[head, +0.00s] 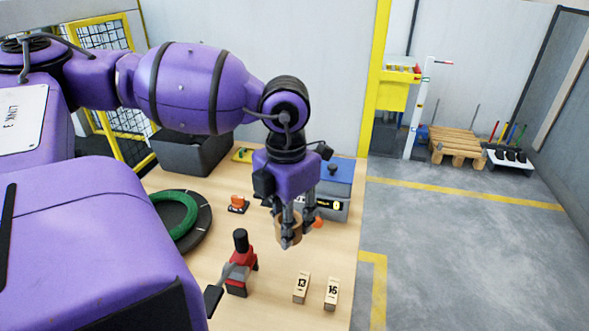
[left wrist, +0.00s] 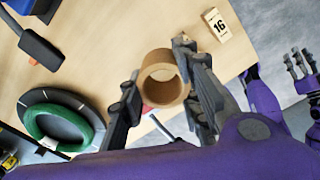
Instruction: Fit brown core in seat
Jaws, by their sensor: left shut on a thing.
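The brown core (head: 281,232) is a short hollow ring held in my left gripper (head: 295,236), above the wooden table. In the left wrist view the core (left wrist: 149,86) sits between the two fingers of my left gripper (left wrist: 160,90), and its open bore shows. I cannot make out the seat for certain; the gripper and core hide part of the table behind them. My right gripper (left wrist: 299,64) shows small at the right edge of the left wrist view, away from the core; its opening is unclear.
A green coil (head: 178,215) lies on a dark round plate (head: 203,230) at the left. A red clamp with a black knob (head: 240,260) stands in front. Blocks marked 13 (head: 301,288) and 16 (head: 332,294) lie near the front right. A grey bin (head: 190,152) stands behind.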

